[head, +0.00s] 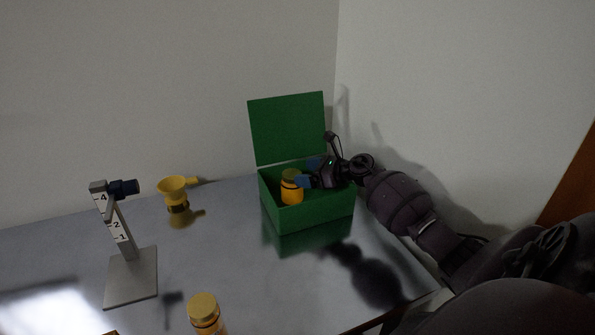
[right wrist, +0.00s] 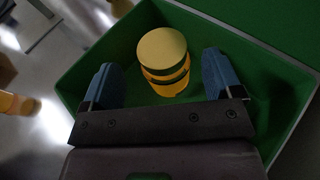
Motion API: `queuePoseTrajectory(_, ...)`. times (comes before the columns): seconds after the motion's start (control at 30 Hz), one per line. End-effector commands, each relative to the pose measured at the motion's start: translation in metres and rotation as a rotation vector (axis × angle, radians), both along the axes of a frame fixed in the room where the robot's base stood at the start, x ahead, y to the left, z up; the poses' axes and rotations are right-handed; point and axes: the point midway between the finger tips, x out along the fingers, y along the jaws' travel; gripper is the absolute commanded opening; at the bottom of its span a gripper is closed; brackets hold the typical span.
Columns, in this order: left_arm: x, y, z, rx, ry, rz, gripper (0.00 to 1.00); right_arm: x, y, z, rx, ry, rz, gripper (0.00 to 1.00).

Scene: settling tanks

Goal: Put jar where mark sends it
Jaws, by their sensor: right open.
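An orange jar with a yellow lid (head: 291,187) stands upright inside the open green box (head: 308,216). It also shows in the right wrist view (right wrist: 165,62), its lid toward the camera. My right gripper (head: 312,172) is at the box, its blue fingers open, one on each side of the jar in the right wrist view with gaps between. A second jar with a yellow lid (head: 204,311) stands at the table's front. A grey stand (head: 118,235) carries the labels 4, 2 and 1 and a dark blue piece near its top. My left gripper is not in view.
The green lid (head: 288,128) stands raised at the back of the box. A yellow funnel-like item (head: 174,188) stands near the back wall. The grey table (head: 230,240) is bare between the stand and the box.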

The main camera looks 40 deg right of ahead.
Motion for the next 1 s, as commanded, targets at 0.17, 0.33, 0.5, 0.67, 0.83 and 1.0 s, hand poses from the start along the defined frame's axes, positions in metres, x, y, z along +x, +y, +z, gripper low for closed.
queuePoseTrajectory(0.17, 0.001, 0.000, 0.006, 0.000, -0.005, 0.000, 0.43, -0.015, -0.008, 0.006, -0.001, -0.001, -0.001, 0.85)
queuePoseTrajectory(0.33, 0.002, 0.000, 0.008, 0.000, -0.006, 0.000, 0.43, -0.019, -0.010, 0.006, 0.000, -0.001, 0.000, 0.85)
queuePoseTrajectory(0.5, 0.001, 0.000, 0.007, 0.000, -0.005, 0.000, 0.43, -0.019, -0.010, 0.006, 0.000, -0.001, 0.000, 0.85)
queuePoseTrajectory(0.67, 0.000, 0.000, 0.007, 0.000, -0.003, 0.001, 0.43, -0.019, -0.010, 0.006, 0.000, 0.000, 0.000, 0.85)
queuePoseTrajectory(0.83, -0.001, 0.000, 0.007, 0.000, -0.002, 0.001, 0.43, -0.018, -0.009, 0.006, 0.001, -0.002, 0.000, 0.85)
queuePoseTrajectory(1.0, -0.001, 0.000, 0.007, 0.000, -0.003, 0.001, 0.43, -0.008, 0.016, 0.015, 0.013, -0.064, 0.011, 0.85)
